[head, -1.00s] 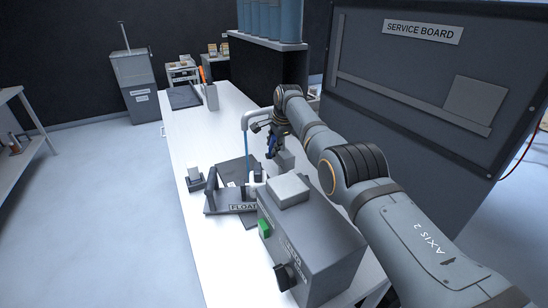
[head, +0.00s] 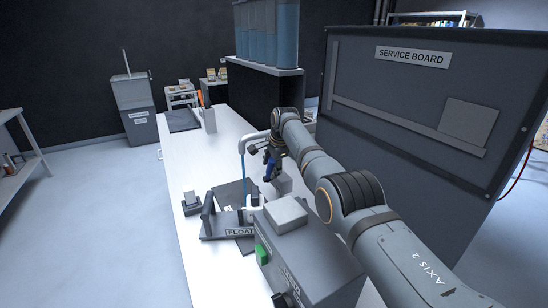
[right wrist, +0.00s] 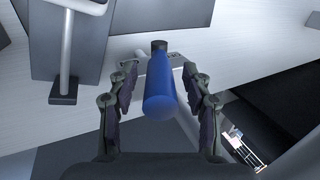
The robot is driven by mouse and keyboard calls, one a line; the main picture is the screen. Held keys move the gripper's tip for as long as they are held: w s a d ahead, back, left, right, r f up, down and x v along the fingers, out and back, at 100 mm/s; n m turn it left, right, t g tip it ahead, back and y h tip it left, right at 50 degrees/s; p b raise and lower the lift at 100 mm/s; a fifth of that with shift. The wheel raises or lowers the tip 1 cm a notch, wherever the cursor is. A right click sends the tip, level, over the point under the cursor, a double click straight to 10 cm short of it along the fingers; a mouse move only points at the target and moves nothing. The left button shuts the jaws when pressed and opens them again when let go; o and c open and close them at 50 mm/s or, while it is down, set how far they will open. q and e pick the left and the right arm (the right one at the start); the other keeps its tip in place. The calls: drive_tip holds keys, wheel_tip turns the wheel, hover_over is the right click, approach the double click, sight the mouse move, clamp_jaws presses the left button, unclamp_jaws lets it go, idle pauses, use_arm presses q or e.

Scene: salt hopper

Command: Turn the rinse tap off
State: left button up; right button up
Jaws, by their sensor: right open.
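The rinse tap's grey spout (head: 254,136) arches over the bench, and a thin blue stream of water (head: 243,168) runs down from it. The tap's blue handle (head: 269,172) stands at my right gripper (head: 266,160). In the right wrist view the blue handle (right wrist: 160,90) lies between the two fingers of the right gripper (right wrist: 160,102). The fingers are open, with a gap to the handle on both sides. The handle's far end meets a dark collar. My left gripper is not in view.
A grey box with a green button (head: 310,252) stands in front, close to my right forearm. The service board (head: 415,100) rises to the right.

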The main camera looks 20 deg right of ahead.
drive_tip(key=a+v, duration=0.1)
drive_tip(key=v, duration=1)
drive_tip(key=shift+d+r, duration=0.2)
drive_tip(key=shift+d, duration=0.3)
drive_tip(key=shift+s, duration=0.1)
drive_tip(key=shift+c, duration=0.2)
